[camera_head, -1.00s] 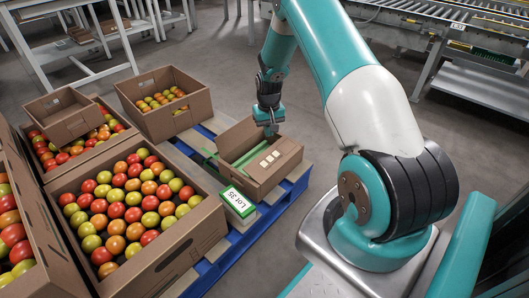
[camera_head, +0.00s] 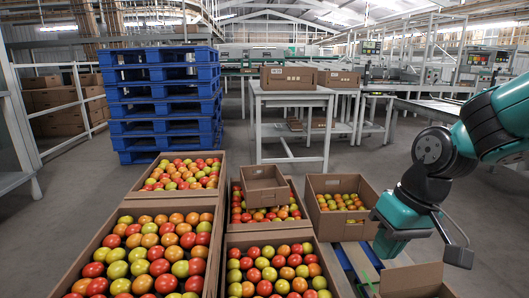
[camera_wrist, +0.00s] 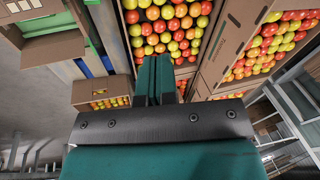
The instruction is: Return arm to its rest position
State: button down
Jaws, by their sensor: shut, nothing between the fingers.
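My teal arm reaches in from the right edge of the head view. My gripper (camera_head: 392,235) is raised and tilted at the right, in front of the cartons. In the wrist view the two teal fingers (camera_wrist: 155,78) are together with nothing between them. A carton with green edging (camera_wrist: 48,45) shows at the upper left of the wrist view, apart from the fingers. Part of a carton (camera_head: 412,280) shows below my gripper at the bottom of the head view.
Cartons of tomatoes (camera_head: 223,240) fill the left and middle. An empty small carton (camera_head: 264,186) sits on one. A smaller-filled carton (camera_head: 360,184) stands close to my gripper. Blue pallets (camera_head: 163,100) and a table (camera_head: 290,88) stand behind. Grey floor is clear between them.

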jog(key=s+a+r+n+y+p, duration=0.1)
jog(key=s+a+r+n, duration=0.15)
jog(key=s, duration=0.55)
jog(key=s+a+r+n+p, duration=0.15)
jog(key=s+a+r, duration=0.25)
jog(key=s, duration=0.4)
notch_tip(320, 180, up, 37)
jog(key=p, duration=3.6)
jog(key=shift+w+g+p, duration=0.35)
jog(key=shift+w+g, duration=0.05)
